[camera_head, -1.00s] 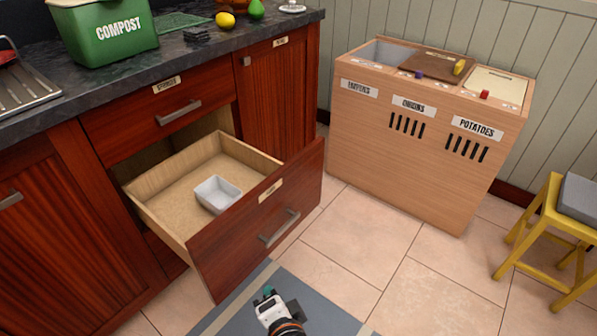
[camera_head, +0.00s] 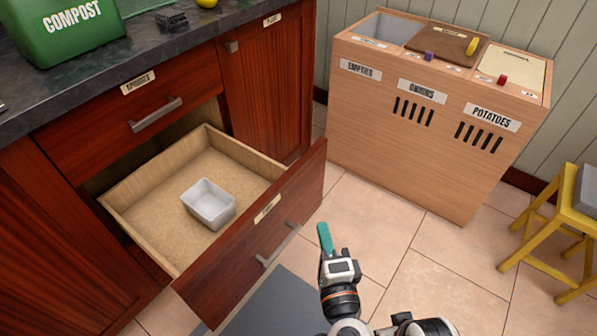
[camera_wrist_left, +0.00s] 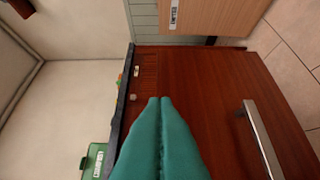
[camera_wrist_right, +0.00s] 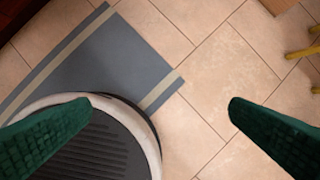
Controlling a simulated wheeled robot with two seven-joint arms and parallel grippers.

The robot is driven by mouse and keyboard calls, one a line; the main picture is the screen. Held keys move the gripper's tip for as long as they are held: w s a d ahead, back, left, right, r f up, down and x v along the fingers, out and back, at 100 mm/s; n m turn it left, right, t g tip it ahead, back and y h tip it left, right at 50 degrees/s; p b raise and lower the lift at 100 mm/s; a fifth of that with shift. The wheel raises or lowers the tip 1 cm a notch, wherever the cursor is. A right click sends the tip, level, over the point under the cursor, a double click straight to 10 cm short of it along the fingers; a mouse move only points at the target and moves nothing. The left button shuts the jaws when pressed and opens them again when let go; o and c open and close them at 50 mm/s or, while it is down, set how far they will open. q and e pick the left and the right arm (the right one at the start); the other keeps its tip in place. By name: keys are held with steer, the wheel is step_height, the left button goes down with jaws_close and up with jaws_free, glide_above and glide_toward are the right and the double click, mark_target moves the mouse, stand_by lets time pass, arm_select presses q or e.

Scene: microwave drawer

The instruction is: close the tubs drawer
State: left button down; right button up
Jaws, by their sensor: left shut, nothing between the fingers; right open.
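The tubs drawer (camera_head: 258,240) is pulled well out of the dark wood cabinet, below a shut upper drawer (camera_head: 150,105). A white tub (camera_head: 208,204) stands inside it. Its front has a small label, too small to read surely, and a metal bar handle (camera_head: 277,246). My left gripper (camera_head: 324,238) is shut and empty, just right of the drawer front and apart from it. In the left wrist view its teal fingers (camera_wrist_left: 160,100) are pressed together before a wood front with a bar handle (camera_wrist_left: 263,140). My right gripper (camera_wrist_right: 145,115) is open and empty over the floor.
A wooden bin cabinet (camera_head: 420,130) with labelled sections stands at the back right. A yellow stool (camera_head: 560,225) is at the far right. A green compost bin (camera_head: 65,35) sits on the dark counter. Tiled floor (camera_head: 375,225) lies free between drawer and bin cabinet.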

arm_select(q)
steer(key=w, duration=0.1)
glide_toward(295, 174)
steer(key=w+d, duration=0.3)
steer(key=w, duration=0.1)
steer(key=shift+w+a, duration=0.5)
steer(key=shift+a, duration=0.4)
steer(key=shift+w+a, duration=0.55)
steer(key=shift+a, duration=0.4)
arm_select(e)
steer(key=shift+s+r, duration=0.15)
steer(key=shift+r, duration=0.25)
arm_select(q)
steer(key=shift+a, duration=0.1)
